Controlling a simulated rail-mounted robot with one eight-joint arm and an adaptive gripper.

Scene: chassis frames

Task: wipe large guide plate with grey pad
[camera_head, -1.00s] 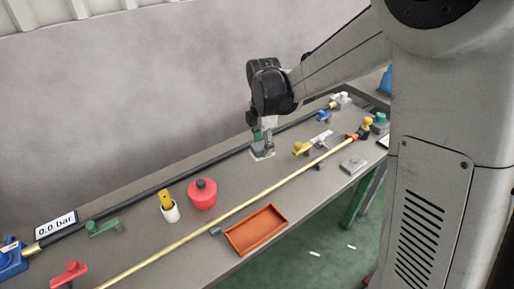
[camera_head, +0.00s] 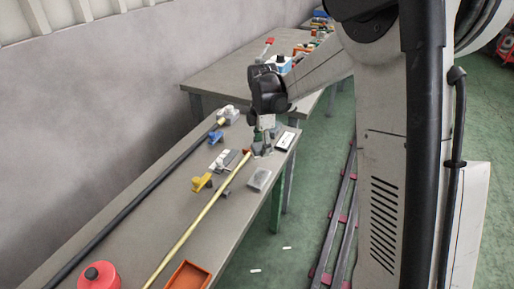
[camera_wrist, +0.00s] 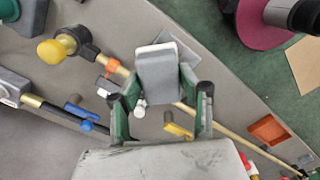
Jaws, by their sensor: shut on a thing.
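My gripper (camera_wrist: 160,105) has green fingers shut on a light grey pad (camera_wrist: 157,72) in the wrist view. In the head view, my gripper (camera_head: 264,143) hangs over the far right end of the near bench. A flat grey plate (camera_head: 259,180) lies near the bench's right edge, just in front of the gripper. It shows partly behind the pad in the wrist view (camera_wrist: 187,45); I cannot tell for sure that it is the large guide plate. The pad appears raised, apart from this plate. The pad's underside is hidden.
A yellow rod (camera_head: 200,222) and a black rod (camera_head: 145,200) run along the bench. A yellow fitting (camera_head: 202,182), a blue fitting (camera_head: 216,138), a red pot (camera_head: 99,276) and an orange tray (camera_head: 188,277) stand around. A second bench (camera_head: 222,75) is behind.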

